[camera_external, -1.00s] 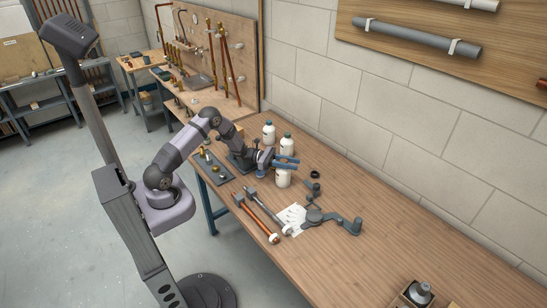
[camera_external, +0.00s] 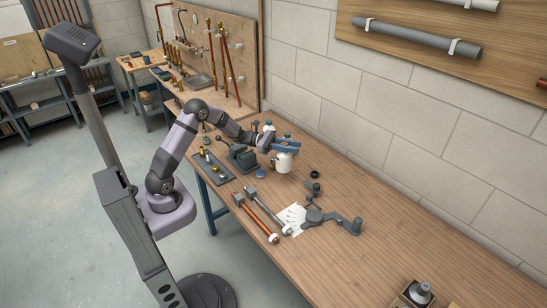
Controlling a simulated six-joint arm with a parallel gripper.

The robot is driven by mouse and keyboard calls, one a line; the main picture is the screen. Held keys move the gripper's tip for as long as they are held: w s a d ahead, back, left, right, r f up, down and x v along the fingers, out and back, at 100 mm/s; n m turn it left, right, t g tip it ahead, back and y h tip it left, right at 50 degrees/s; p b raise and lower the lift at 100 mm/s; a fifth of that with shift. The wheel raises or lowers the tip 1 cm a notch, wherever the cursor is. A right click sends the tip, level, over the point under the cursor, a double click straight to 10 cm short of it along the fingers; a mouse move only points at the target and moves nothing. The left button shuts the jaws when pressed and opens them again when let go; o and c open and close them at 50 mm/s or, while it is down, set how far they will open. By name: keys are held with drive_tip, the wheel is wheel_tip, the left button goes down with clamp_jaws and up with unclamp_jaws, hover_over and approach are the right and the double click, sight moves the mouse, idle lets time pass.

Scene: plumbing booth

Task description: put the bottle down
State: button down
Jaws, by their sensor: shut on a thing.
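My gripper (camera_external: 284,147), with blue fingers, is at the back part of the bench near the wall. It is shut on a white bottle (camera_external: 284,163) and its fingers cross the bottle's upper part. I cannot tell whether the bottle touches the bench. The bottle looks upright. Another white bottle (camera_external: 268,127) with a dark cap stands behind, partly hidden by my arm. A dark green cap (camera_external: 287,135) shows just above my fingers; I cannot tell which bottle it belongs to.
On the wooden bench (camera_external: 400,225) lie a small blue cap (camera_external: 260,174), black fittings (camera_external: 315,187), two long wrenches (camera_external: 262,213), a paper sheet (camera_external: 291,219) and a grey tool (camera_external: 335,219). A dark vise (camera_external: 243,158) stands left of the bottle. The bench's right part is mostly clear.

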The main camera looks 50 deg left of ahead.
drive_tip(key=shift+r, duration=0.3)
drive_tip(key=shift+w+a, duration=0.2)
drive_tip(key=shift+a, duration=0.25)
drive_tip(key=w+a+r+n+t+y+b, duration=0.1)
drive_tip(key=w+a+n+t+y, duration=0.3)
drive_tip(key=a, duration=0.9)
drive_tip(key=s+a+r+n+t+y+b, duration=0.15)
drive_tip(key=a+y, duration=0.25)
drive_tip(key=a, duration=0.8)
drive_tip(key=s+a+r+n+t+y, duration=0.1)
drive_tip(key=a+r+n+y, duration=0.2)
drive_tip(key=a, duration=0.9)
drive_tip(key=s+a+r+n+t+y+b, duration=0.1)
drive_tip(key=a+r+n+t+y, duration=0.2)
drive_tip(key=a, duration=1)
wheel_tip(320, 180, down, 11)
drive_tip(key=g+y+p, duration=0.1)
drive_tip(key=p, duration=0.2)
drive_tip(key=shift+d, duration=0.3)
drive_tip(key=shift+s+f+g+b, duration=0.1)
drive_tip(key=shift+f+g+b, duration=0.15)
drive_tip(key=shift+f+b, duration=0.05)
drive_tip(key=c, duration=1.4)
unclamp_jaws()
